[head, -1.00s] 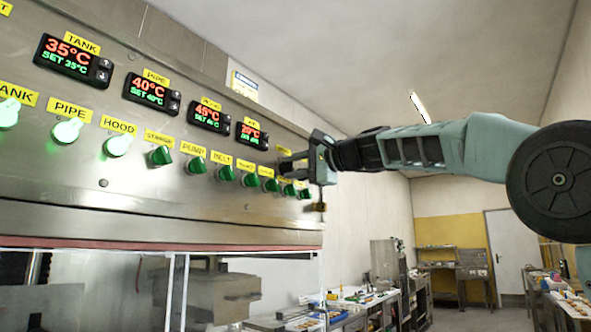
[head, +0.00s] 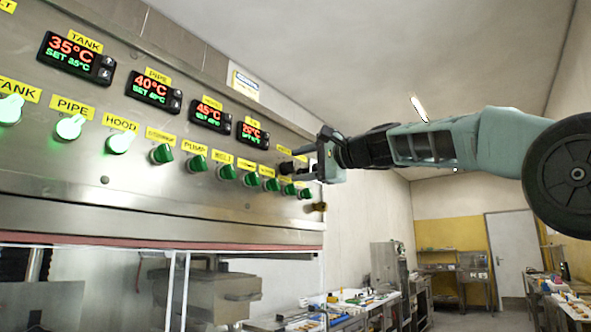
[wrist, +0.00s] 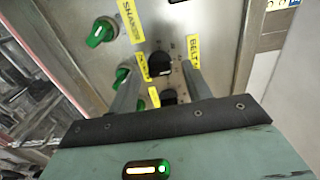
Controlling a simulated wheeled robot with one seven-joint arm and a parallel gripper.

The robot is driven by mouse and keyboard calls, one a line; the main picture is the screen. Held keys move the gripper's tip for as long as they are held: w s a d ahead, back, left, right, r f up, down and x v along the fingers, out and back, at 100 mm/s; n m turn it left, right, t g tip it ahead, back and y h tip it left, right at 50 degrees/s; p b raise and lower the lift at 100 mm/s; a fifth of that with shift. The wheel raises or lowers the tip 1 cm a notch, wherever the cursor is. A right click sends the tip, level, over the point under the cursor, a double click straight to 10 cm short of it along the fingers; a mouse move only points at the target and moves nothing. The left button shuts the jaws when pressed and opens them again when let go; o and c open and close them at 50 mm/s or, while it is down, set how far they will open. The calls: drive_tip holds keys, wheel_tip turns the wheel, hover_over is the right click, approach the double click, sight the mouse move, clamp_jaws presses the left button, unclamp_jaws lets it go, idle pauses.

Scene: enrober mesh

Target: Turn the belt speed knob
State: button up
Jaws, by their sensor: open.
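A black knob (wrist: 158,66) with a pale pointer shows in the wrist view, to the left of the yellow BELT label (wrist: 193,48). My gripper (wrist: 162,72) is open, with one finger on each side of this knob in the picture. I cannot tell whether either finger touches it. A second black knob (wrist: 168,97) shows lower between the fingers, partly covered by my gripper body. In the head view my gripper (head: 300,160) is at the right end of the control panel, and it hides the black knobs there.
Several green knobs (head: 162,154) run along the steel panel (head: 60,190), with temperature displays (head: 152,92) above. In the wrist view a green knob (wrist: 102,32) and another green knob (wrist: 122,76) lie close to the left finger. Free room lies right of the panel.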

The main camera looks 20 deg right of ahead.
drive_tip(key=b+v, duration=0.4)
drive_tip(key=v, duration=1.1)
drive_tip(key=shift+s, duration=0.1)
